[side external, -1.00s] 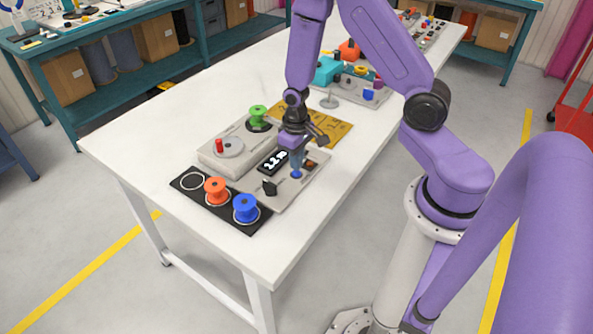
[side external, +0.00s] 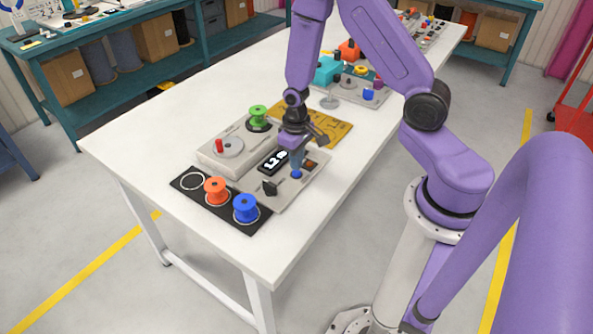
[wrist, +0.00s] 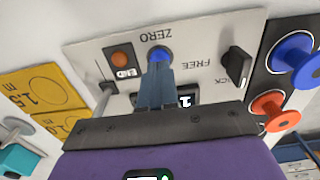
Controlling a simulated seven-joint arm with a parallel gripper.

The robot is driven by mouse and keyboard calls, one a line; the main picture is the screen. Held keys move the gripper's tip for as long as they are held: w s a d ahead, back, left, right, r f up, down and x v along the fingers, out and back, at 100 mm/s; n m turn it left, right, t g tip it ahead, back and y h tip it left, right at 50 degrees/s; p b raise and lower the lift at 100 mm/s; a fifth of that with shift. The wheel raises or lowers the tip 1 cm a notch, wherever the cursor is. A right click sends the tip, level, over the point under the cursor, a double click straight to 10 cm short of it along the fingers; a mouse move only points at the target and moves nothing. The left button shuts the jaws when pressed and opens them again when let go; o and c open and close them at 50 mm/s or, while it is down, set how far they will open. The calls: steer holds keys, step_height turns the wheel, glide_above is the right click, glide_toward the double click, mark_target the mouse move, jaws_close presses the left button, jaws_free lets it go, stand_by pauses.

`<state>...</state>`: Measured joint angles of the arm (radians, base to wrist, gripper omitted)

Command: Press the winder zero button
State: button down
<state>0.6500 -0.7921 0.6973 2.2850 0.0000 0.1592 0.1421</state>
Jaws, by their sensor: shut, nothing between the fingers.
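The winder's sloping grey panel carries a round blue button (wrist: 159,53) under the printed word ZERO. The button also shows in the side external view (side external: 296,174). My gripper (wrist: 157,75) is shut and empty. Its fingertips point at the button and overlap its near edge in the wrist view; I cannot tell whether they touch it. In the side external view my gripper (side external: 297,164) is directly above the button. The winder's display (side external: 273,161) is lit with white digits, partly hidden behind my fingers in the wrist view.
An orange lamp (wrist: 121,58) marked END and a black FREE/LOCK knob (wrist: 236,68) flank the button. A black mat holds an orange reel (side external: 216,190) and a blue reel (side external: 245,208). A green reel (side external: 258,117) sits on the winder. A yellow board (side external: 335,129) lies behind.

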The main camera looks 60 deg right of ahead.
mark_target(296, 172)
steer(key=shift+f, duration=0.9)
steer(key=shift+r, duration=3.55)
